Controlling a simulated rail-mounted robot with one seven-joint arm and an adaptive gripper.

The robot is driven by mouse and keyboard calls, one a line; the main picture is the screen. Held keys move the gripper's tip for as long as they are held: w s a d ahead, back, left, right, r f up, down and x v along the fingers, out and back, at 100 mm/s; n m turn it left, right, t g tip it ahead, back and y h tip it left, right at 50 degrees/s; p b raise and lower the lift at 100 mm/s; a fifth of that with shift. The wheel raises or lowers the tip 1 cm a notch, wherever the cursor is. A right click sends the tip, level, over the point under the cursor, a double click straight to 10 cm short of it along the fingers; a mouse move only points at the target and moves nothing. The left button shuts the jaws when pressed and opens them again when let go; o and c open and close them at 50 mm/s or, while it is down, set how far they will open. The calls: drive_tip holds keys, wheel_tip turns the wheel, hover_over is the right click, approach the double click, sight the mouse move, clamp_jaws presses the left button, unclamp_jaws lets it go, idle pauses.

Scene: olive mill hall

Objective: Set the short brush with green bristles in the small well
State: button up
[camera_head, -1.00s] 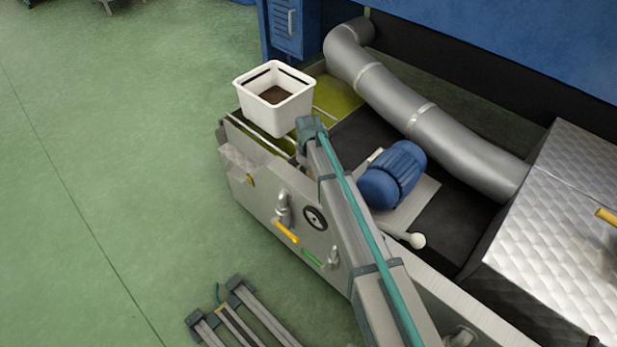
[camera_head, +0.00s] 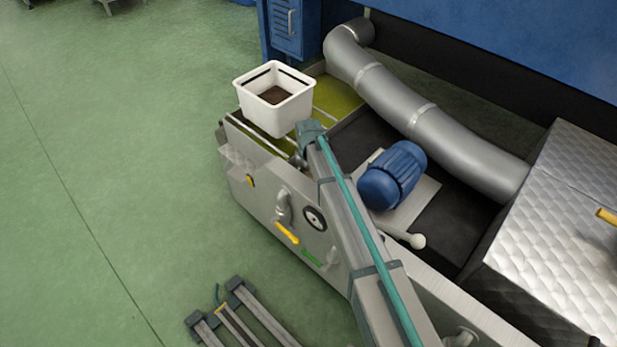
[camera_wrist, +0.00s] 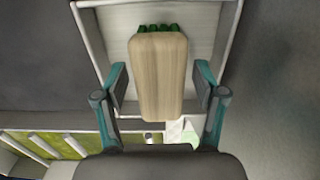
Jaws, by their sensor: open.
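The short brush (camera_wrist: 158,75) shows in the wrist view as a pale wooden block with a row of green bristles at its top end. It appears inside or over a pale, light-rimmed recess (camera_wrist: 112,30); I cannot tell whether it touches the bottom. My gripper (camera_wrist: 160,82) is open, with one teal finger on each side of the block and a small gap on both sides. In the head view I cannot make out the gripper or the brush. I cannot tell for certain which recess is the small well.
A white tub (camera_head: 272,116) with a dark brown inside stands on the machine's far left end. A blue motor (camera_head: 392,175), a white-knobbed lever (camera_head: 416,241) and a thick silver duct (camera_head: 430,130) lie to the right. Green floor (camera_head: 110,180) is clear at left.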

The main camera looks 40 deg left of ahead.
sight(309, 175)
wheel_tip(309, 175, up, 12)
drive_tip(key=p, duration=0.2)
drive_tip(key=shift+r, duration=0.2)
idle(0.5)
